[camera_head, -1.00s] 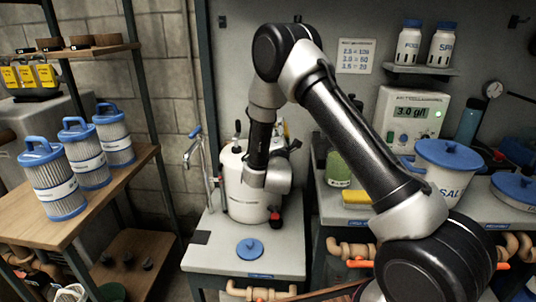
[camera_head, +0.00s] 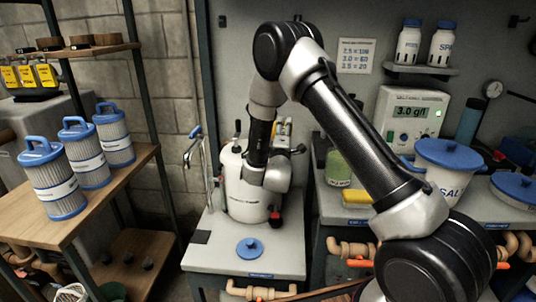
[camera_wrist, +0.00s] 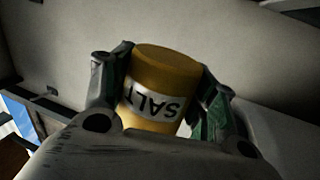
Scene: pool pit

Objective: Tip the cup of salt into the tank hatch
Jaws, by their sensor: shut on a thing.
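My gripper (camera_wrist: 163,78) is shut on a yellow-brown cup (camera_wrist: 162,75) with a white SALT label, seen in the wrist view. The fingers press on either side of it. The label reads upside down there, and a flat round end faces the top of the picture. I cannot see any salt. In the head view, the white cylindrical tank (camera_head: 236,195) stands on the bench behind my wrist. My arm covers much of its top, so the hatch opening is not clearly visible. A round blue lid (camera_head: 250,248) lies on the bench in front of the tank.
A thin metal tap (camera_head: 196,160) stands left of the tank. To the right are a green-labelled jar (camera_head: 338,168), a yellow block (camera_head: 357,199), a white SALT tub (camera_head: 450,165) and a meter reading 3.0 g/l (camera_head: 410,113). Filter cartridges (camera_head: 55,180) stand on the left shelf.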

